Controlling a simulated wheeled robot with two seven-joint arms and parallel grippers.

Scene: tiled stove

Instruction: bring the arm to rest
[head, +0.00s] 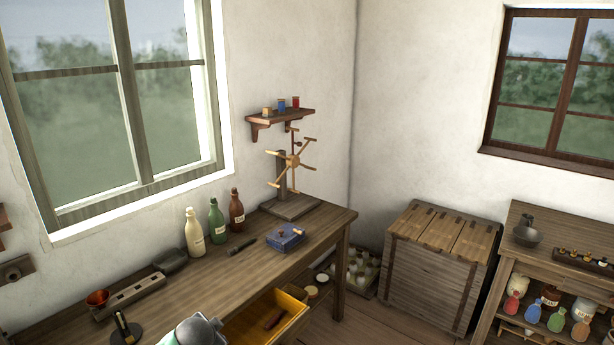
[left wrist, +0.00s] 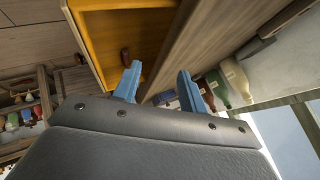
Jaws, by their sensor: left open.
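My left gripper (left wrist: 158,72) shows in the left wrist view with its two blue fingers apart and nothing between them. Its fingertips point toward an open drawer (left wrist: 92,48) with a yellow inside, close to the workbench. In the head view, a grey part of my left arm (head: 197,331) shows at the bottom edge, beside the open drawer (head: 291,309); the fingers are not visible there. A dark red object (head: 273,319) lies in the drawer and also shows in the left wrist view (left wrist: 125,57). My right gripper is in neither view.
A wooden crate (head: 437,280) and a shelf unit (head: 560,258) stand right. Some floor shows between.

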